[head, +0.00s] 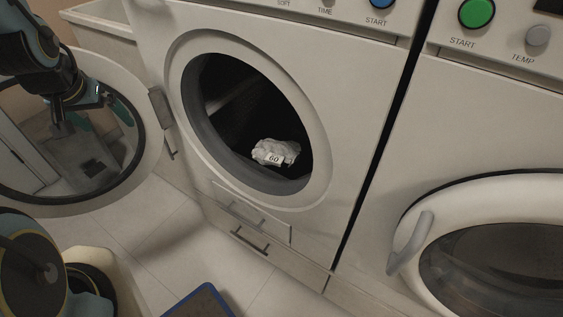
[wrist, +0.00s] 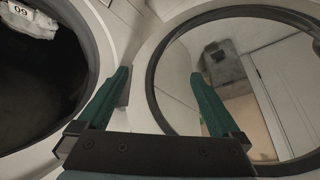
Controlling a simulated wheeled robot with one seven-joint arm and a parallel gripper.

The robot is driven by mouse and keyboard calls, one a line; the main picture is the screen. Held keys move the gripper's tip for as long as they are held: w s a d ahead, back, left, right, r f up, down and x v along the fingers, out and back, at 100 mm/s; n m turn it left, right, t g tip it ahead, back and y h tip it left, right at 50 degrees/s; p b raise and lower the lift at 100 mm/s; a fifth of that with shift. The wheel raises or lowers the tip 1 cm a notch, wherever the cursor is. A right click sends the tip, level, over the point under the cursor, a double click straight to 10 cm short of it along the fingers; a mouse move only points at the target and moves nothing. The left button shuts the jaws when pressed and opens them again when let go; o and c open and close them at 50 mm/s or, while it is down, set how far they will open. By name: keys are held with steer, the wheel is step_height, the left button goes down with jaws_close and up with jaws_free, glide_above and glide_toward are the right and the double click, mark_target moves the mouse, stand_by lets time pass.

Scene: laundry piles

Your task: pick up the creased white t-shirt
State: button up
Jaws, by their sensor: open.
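The creased white t-shirt (head: 275,152) lies crumpled at the bottom of the open washing machine's dark drum. In the wrist view, part of the t-shirt (wrist: 30,20) shows at the top left corner, inside the drum opening. My gripper (head: 100,117) is at the left in the head view, in front of the open round door and outside the drum, apart from the t-shirt. In the wrist view, its two green fingers (wrist: 160,75) are spread wide with nothing between them.
The open round door (head: 147,180) hangs left of the drum opening, close to my gripper; its glass mirrors the room. The drum's white rim (head: 318,185) surrounds the opening. A second machine with a closed door (head: 425,215) stands right. A blue-edged item (head: 202,300) lies on the tiled floor.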

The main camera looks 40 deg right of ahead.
steer(key=d+f+m+h+b, duration=0.2)
steer(key=d+f+b, duration=0.3)
steer(key=d+f, duration=0.2)
steer(key=m+g+h+b, duration=0.1)
steer(key=m+h+b, duration=0.65)
steer(key=b, duration=0.65)
glide_toward(274, 145)
steer(key=shift+w+f+n+h, duration=0.35)
steer(key=shift+w+f, duration=0.2)
steer(key=shift+f, duration=0.15)
steer(key=shift+d+f+g, duration=0.1)
steer(key=shift+d+g, duration=0.25)
steer(key=shift+g, duration=0.05)
steer(key=b+x, duration=0.2)
steer(key=x, duration=0.8)
steer(key=shift+s+d+r, duration=0.1)
steer(key=shift+r, duration=0.1)
steer(key=c, duration=1.4)
steer(key=shift+r, duration=0.1)
